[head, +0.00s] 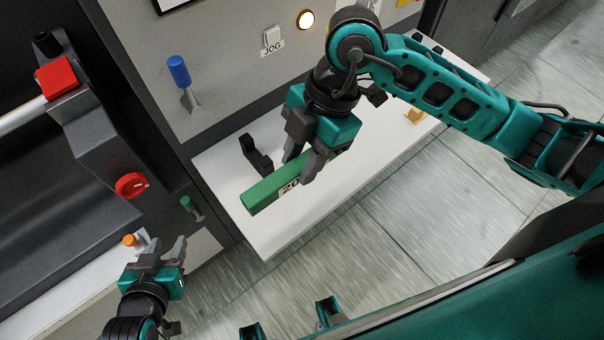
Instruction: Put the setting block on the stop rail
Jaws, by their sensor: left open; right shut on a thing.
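Whether the block touches the shelf is unclear. My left gripper (165,249) is open and empty at the lower left, below an orange knob. The stop rail cannot be told for certain; a pale bar (22,119) runs into a dark bracket with a red block at the far left.
A black bracket (256,157) stands on the shelf close behind the green block. A small yellow piece (414,116) sits at the shelf's right. The machine front carries a blue-handled lever (180,72), a red knob (131,185), a green knob (187,204) and an orange knob (130,240).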

